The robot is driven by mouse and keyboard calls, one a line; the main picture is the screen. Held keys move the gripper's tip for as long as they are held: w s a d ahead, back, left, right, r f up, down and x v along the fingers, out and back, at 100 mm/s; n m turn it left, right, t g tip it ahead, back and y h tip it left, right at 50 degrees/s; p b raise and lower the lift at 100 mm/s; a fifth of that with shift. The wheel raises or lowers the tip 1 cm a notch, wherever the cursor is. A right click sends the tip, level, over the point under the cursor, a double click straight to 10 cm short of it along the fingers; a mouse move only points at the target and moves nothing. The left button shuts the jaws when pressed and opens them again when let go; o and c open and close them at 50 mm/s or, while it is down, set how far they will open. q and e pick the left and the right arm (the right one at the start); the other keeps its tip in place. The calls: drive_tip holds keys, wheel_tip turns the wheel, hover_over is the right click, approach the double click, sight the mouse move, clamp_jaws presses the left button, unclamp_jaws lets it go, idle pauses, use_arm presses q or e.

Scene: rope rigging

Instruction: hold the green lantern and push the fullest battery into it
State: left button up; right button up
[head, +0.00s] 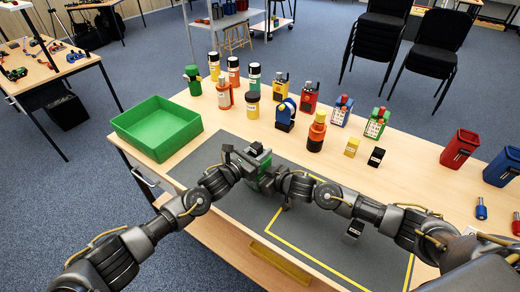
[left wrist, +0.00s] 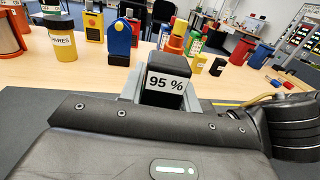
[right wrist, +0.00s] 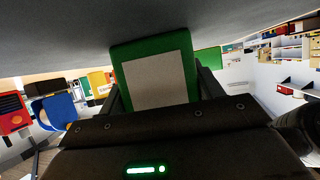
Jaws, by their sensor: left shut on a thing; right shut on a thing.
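My left gripper (head: 252,158) is shut on a black battery (left wrist: 174,62) with a white label reading "95 %", clear in the left wrist view. My right gripper (head: 270,180) is shut on the green lantern (right wrist: 187,45). The lantern shows a pale panel in the right wrist view, and only a little green shows between the grippers in the head view (head: 265,183). The two grippers meet closely above the grey mat. The contact between battery and lantern is hidden, so I cannot tell whether they touch. Another black battery (head: 354,228) with a white label is at the mat, near my right arm.
A green bin (head: 158,128) stands at the table's left. Several flasks, radios and lanterns stand along the back, with an orange-and-black lantern (head: 317,132), a yellow battery (head: 351,147) and a black battery (head: 376,157) nearer. Red (head: 460,148) and blue (head: 503,166) cups stand right.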

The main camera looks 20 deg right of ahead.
use_arm(q)
drive_tip(key=shift+f, duration=0.2)
drive_tip(key=o, duration=1.1)
drive_tip(key=shift+a, duration=0.1)
drive_tip(key=v, duration=1.1)
drive_tip(key=shift+s+a, duration=0.25)
drive_tip(key=shift+a, duration=0.1)
use_arm(e)
drive_tip(key=o, duration=1.2)
drive_tip(key=shift+c, duration=0.2)
